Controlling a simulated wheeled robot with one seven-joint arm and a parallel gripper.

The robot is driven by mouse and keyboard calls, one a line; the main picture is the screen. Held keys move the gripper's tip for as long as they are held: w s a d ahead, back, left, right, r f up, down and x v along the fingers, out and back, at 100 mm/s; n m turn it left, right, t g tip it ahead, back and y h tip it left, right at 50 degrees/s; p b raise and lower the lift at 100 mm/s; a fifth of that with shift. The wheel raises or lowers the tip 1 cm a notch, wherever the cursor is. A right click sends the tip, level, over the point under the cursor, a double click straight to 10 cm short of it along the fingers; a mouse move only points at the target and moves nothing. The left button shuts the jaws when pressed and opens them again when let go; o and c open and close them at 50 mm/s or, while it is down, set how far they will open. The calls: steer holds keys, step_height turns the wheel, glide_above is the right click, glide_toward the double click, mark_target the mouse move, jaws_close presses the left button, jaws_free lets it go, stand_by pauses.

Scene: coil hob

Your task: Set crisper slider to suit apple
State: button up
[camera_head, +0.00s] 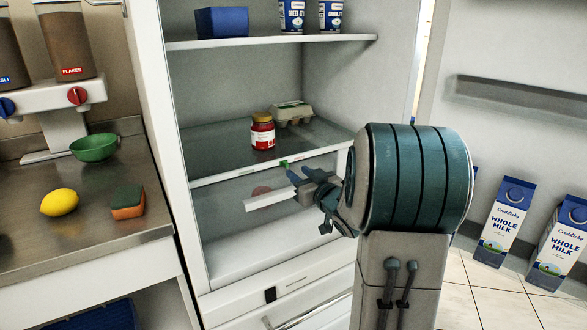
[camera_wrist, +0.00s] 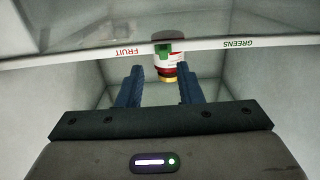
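The crisper slider is a small green tab (camera_head: 284,163) on the white front rail (camera_head: 235,175) of the fridge's lower glass shelf. In the wrist view the green tab (camera_wrist: 163,47) sits on the rail between the labels FRUIT (camera_wrist: 128,51) on the left and GREENS (camera_wrist: 238,43) on the right, closer to FRUIT. My gripper (camera_head: 300,176) is just in front of the rail, right of the tab. In the wrist view its two blue fingers (camera_wrist: 160,75) are apart and empty, with the tab beyond their tips. I cannot make out an apple for certain; a faint reddish patch shows below the shelf.
A red jar (camera_head: 262,132) and an egg carton (camera_head: 292,113) stand on the glass shelf behind the rail. A pale bar (camera_head: 270,201) lies below my gripper. Milk cartons (camera_head: 502,222) stand at the right. A counter with a lemon (camera_head: 60,202) is at the left.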

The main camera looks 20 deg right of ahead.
steer(key=s+d, duration=0.1)
steer(key=s, duration=0.8)
steer(key=shift+p, duration=0.3)
steer(key=s+a+r+m+g+h+p, duration=0.25)
steer(key=a+r+g+h+p, duration=0.35)
steer(key=p, duration=0.4)
steer(key=s+a+r+g+y+p, duration=0.2)
steer(key=s+a, duration=0.4)
steer(key=s, duration=0.3)
steer(key=s+a+r+n+g+y+p, duration=0.1)
steer(key=s+a+r+g+p, duration=0.3)
steer(key=s, duration=0.5)
steer(key=a+g+y+p, duration=0.1)
steer(key=a+g+p, duration=0.1)
steer(key=g+p, duration=0.1)
steer(key=shift+s, duration=0.4)
